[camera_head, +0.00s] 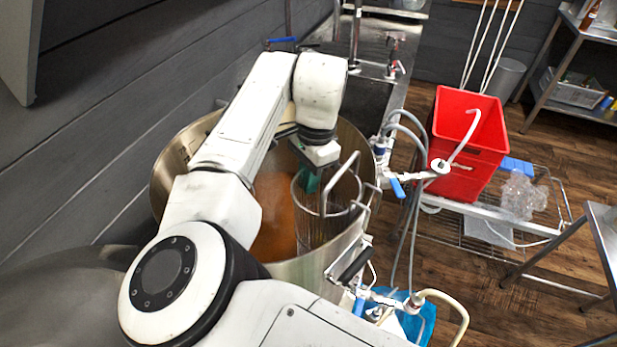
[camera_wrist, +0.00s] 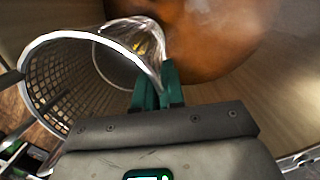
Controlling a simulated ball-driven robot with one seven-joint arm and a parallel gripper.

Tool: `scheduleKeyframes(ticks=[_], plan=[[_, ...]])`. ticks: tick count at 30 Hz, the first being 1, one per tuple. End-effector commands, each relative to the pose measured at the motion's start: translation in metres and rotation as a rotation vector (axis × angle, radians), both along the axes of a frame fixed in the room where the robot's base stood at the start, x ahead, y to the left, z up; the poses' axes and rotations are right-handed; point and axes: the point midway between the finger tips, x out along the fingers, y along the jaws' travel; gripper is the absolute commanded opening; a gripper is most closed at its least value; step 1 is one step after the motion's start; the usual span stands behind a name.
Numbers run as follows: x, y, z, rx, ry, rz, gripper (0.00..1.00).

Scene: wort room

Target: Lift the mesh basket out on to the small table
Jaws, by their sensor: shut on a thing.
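The mesh basket (camera_head: 318,228) is a metal cylinder with a bright rim and looped handles. It is inside the large steel kettle (camera_head: 172,160), at the right side, beside the kettle wall. My gripper (camera_head: 311,182) is at the basket's left rim, with its teal fingers shut on that rim. In the wrist view, the fingers (camera_wrist: 158,88) meet the basket's rim, and the mesh wall (camera_wrist: 55,85) opens to the left. Whether the basket's bottom is in the liquid is hidden. A steel table (camera_head: 605,225) is cut off at the right edge.
Orange-brown liquid (camera_head: 272,205) is in the kettle. Hoses and blue-handled valves (camera_head: 398,188) stand close to the kettle's right rim. A red bin (camera_head: 465,150) stands over a low wire rack (camera_head: 545,200) holding clear plastic. Wooden floor (camera_head: 480,285) is open at the lower right.

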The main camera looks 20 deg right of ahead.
Motion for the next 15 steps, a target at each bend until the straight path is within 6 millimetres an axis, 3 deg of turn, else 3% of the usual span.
scheduleKeyframes(ticks=[7, 15], plan=[[0.0, 0.0, 0.017, 0.0, 0.001, -0.001, 0.0], [0.001, 0.0, 0.021, 0.0, 0.0, 0.0, 0.0]])
